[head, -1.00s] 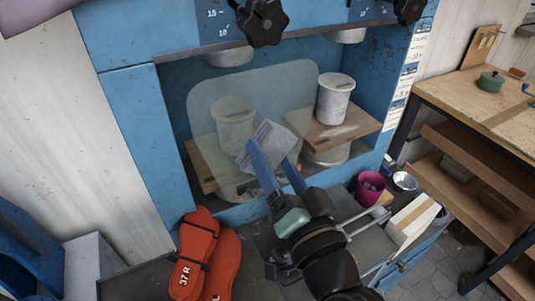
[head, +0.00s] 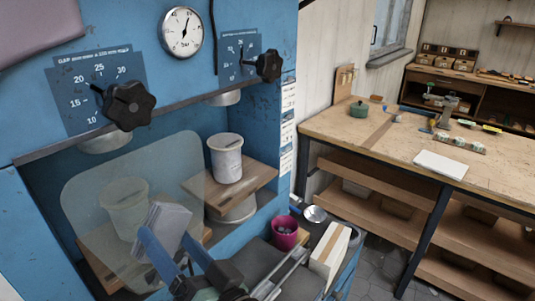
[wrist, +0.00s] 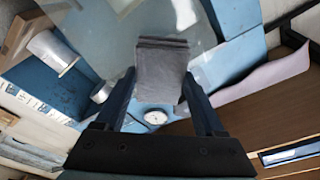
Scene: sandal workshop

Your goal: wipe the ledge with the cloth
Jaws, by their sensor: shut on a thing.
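A folded grey cloth (head: 167,224) is held between the blue fingers of my gripper (head: 165,246). It also shows in the wrist view (wrist: 162,68), upright between the fingers of the shut gripper (wrist: 162,88). In the head view the cloth is in front of a clear shield (head: 90,215) on the blue press; I cannot tell whether it touches the shield. A grey ledge (head: 262,260) runs along the press front at the lower right of the gripper, partly hidden by my arm. I cannot tell for sure that this is the ledge meant.
A white pot (head: 226,160) stands on a wooden block (head: 255,183) inside the press. Another pot (head: 125,208) is behind the shield. A magenta cup (head: 285,232) and a metal bowl (head: 315,214) are at right. A workbench (head: 350,130) stands further right, across a floor gap.

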